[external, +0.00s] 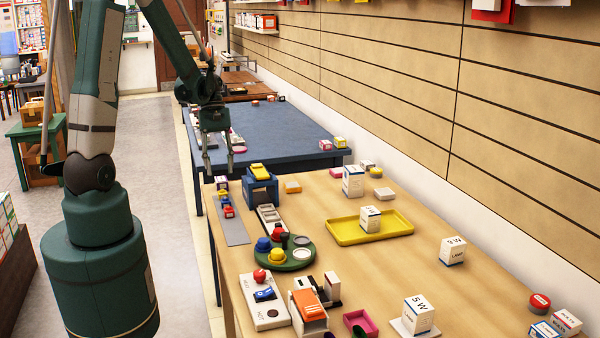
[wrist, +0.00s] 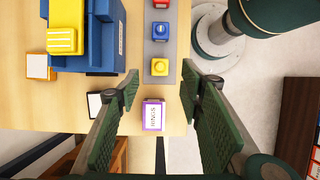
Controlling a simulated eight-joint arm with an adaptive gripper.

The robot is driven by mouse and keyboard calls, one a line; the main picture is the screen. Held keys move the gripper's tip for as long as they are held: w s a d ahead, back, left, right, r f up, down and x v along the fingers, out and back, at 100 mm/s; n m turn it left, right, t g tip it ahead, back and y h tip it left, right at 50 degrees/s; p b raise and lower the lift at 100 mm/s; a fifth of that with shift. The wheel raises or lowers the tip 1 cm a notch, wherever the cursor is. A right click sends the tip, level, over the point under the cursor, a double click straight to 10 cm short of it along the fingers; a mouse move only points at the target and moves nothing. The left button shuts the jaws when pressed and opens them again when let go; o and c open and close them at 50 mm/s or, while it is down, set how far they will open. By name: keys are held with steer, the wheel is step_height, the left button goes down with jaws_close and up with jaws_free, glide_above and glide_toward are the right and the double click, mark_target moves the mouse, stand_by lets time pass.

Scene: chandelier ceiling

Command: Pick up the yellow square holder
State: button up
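A small yellow square piece with a round raised top (wrist: 160,67) sits at the end of a grey strip (wrist: 172,43) in the wrist view, in line with a blue piece (wrist: 160,32) and a red one. In the external view the yellow piece (external: 223,193) is small beside a purple-and-white box. Another yellow block (wrist: 65,27) with a ribbed face rests on a blue stand (wrist: 98,45). My gripper (external: 218,169) is open and empty above the table's left far corner. In the wrist view its fingertips (wrist: 160,92) are spread either side of the yellow piece's near end.
The purple-and-white box (wrist: 153,115) stands at the table edge, between my fingers in the wrist view. An orange-and-white block (wrist: 40,66) lies near the blue stand. A yellow tray (external: 340,236) and a green round tray (external: 268,262) occupy the table's middle. Floor lies left of the table.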

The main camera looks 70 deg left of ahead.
mark_target(222, 188)
steer(key=shift+f, duration=0.1)
steer(key=shift+x, duration=1.2)
steer(key=shift+d+f+b, duration=0.1)
steer(key=shift+b, duration=0.2)
steer(key=shift+b+x, duration=0.6)
steer(key=shift+x, duration=1.85)
steer(key=c, duration=0.9)
